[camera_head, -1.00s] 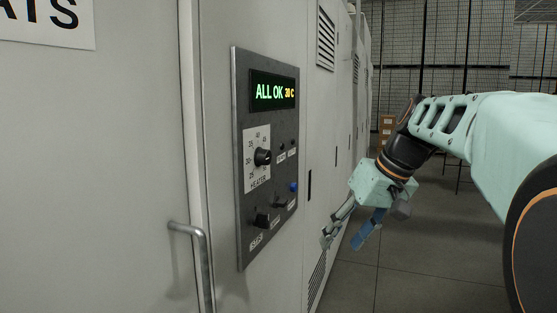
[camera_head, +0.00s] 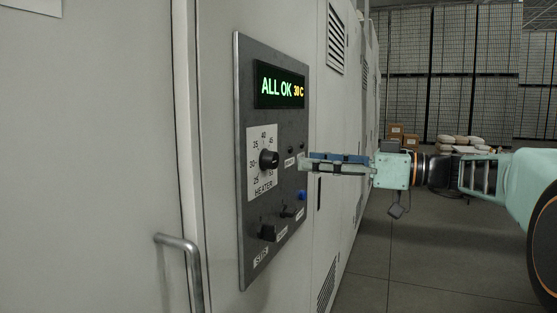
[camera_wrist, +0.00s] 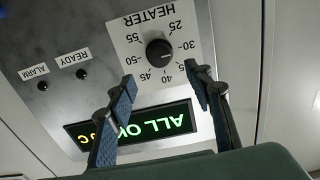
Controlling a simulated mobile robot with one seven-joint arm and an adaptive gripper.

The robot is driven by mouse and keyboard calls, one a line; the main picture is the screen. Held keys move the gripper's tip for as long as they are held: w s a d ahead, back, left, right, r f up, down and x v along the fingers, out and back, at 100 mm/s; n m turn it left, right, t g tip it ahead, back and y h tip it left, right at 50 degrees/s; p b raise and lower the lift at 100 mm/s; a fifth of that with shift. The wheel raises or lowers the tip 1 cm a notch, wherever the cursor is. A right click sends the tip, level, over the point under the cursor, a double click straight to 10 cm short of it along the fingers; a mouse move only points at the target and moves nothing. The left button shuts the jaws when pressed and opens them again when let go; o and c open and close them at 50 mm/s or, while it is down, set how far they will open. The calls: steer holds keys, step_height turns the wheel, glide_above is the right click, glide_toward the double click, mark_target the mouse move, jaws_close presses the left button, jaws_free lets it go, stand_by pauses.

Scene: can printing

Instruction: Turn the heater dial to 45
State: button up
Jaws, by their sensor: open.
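The heater dial (camera_head: 269,159) is a black round knob on a white scale plate marked from 25 to 55, on a grey control panel (camera_head: 275,215). In the wrist view the panel appears upside down, with the heater dial (camera_wrist: 159,53) beyond my fingertips. Its exact setting is hard to read. The display (camera_head: 279,88) reads ALL OK 30 C. My gripper (camera_head: 303,162) points left at the panel, to the right of the dial and apart from it. In the wrist view my gripper (camera_wrist: 162,82) is open, with nothing between its fingers.
Below the dial are a blue button (camera_head: 302,196) and two more black controls. A metal door handle (camera_head: 182,255) sticks out at the lower left. Boxes (camera_head: 402,135) and sacks stand far behind. The floor right of the cabinet is clear.

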mark_target(276, 159)
steer(key=x, duration=0.8)
steer(key=shift+w+a+f+p, duration=0.1)
steer(key=shift+w+a+p, duration=0.05)
steer(key=shift+a+p, duration=0.25)
steer(key=c, duration=1.2)
